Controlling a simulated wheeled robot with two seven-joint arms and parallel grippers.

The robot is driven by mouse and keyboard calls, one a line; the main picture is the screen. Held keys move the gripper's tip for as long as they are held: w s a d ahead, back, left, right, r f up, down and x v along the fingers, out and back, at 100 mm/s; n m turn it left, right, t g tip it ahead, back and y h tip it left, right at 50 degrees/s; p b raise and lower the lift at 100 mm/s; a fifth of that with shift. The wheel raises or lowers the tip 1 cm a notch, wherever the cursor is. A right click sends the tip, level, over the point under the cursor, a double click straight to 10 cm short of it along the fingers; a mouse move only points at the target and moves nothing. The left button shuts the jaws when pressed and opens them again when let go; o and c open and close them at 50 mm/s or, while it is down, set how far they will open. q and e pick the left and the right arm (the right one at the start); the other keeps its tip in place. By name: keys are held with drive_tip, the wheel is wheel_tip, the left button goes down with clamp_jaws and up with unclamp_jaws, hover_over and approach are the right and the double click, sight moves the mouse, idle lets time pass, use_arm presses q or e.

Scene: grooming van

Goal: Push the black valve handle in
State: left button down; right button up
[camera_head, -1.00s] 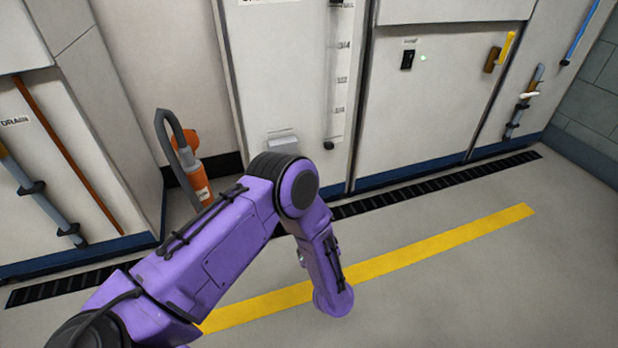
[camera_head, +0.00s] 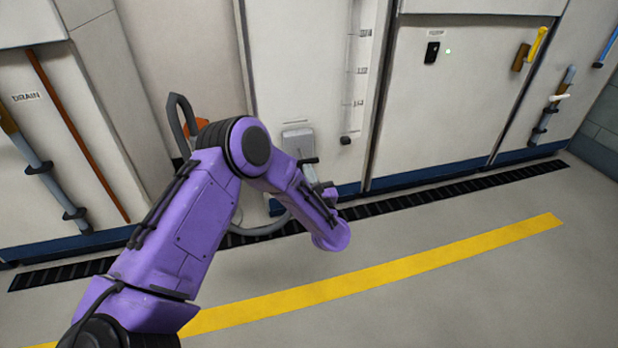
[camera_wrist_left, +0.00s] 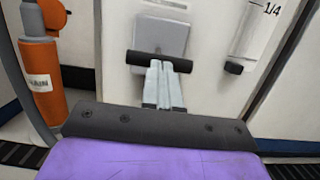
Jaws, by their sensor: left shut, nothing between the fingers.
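The black valve handle (camera_wrist_left: 160,61) is a short horizontal bar in front of a light grey plate (camera_wrist_left: 160,38) in the left wrist view. In the head view the handle (camera_head: 308,160) shows small, just past my left forearm, below the grey plate (camera_head: 298,138). My left gripper (camera_wrist_left: 162,70) is shut and empty. Its pale fingers point at the handle, and their tips are just below or at the bar. I cannot tell whether they touch it. In the head view the gripper (camera_head: 313,177) is partly hidden by my purple wrist. My right gripper is not in view.
An orange cylinder (camera_wrist_left: 41,80) with a grey hose stands left of the handle. A marked gauge tube (camera_head: 353,85) with a black lower end is to the right. A dark floor grate (camera_head: 440,195) runs along the cabinets. The floor around the yellow stripe (camera_head: 400,268) is clear.

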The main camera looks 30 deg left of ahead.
use_arm(q)
drive_tip(key=shift+a, duration=0.1)
drive_tip(key=x, duration=0.3)
drive_tip(key=shift+w+f, duration=0.1)
drive_tip(key=shift+f, duration=0.15)
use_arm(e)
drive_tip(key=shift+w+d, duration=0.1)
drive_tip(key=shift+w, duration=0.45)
use_arm(q)
drive_tip(key=shift+a+r, duration=0.2)
drive_tip(key=shift+a, duration=0.05)
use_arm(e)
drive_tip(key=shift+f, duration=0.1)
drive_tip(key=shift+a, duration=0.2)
use_arm(q)
drive_tip(key=p+v, duration=0.4)
drive_tip(key=v, duration=1)
drive_tip(key=shift+d+f, duration=0.25)
drive_tip(key=shift+d, duration=0.1)
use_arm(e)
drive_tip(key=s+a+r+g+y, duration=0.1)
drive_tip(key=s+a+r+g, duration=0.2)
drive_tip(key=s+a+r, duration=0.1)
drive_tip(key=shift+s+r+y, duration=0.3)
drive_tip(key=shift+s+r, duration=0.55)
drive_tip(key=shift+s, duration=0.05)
